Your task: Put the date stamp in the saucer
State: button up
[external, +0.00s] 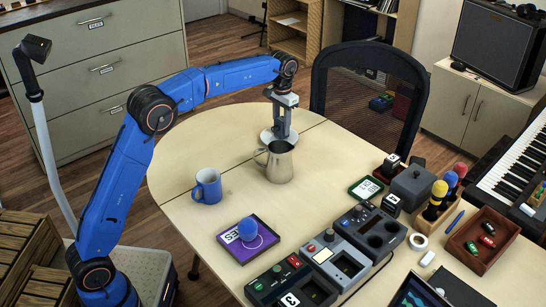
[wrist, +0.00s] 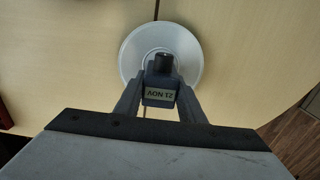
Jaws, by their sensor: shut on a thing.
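The date stamp (wrist: 161,96) is a dark block with a round knob and a label reading "21 NOV". In the wrist view my gripper (wrist: 160,88) is shut on it, one finger on each side. The pale grey saucer (wrist: 190,50) lies behind the stamp in that view, and the stamp overlaps its near part. In the external view my gripper (external: 281,130) points down at the saucer (external: 264,136), just behind the metal pitcher. The stamp is hard to make out there. I cannot tell whether it touches the saucer.
The metal pitcher (external: 280,164) stands close in front of my gripper. Several devices and a brown tray (external: 484,240) crowd the right side. A chair (external: 368,95) stands behind.

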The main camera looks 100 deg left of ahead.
jog(key=shift+f, duration=0.1)
jog(key=o, duration=1.1)
notch_tip(320, 180, up, 12)
jog(key=shift+f, duration=0.25)
jog(key=shift+r, duration=0.35)
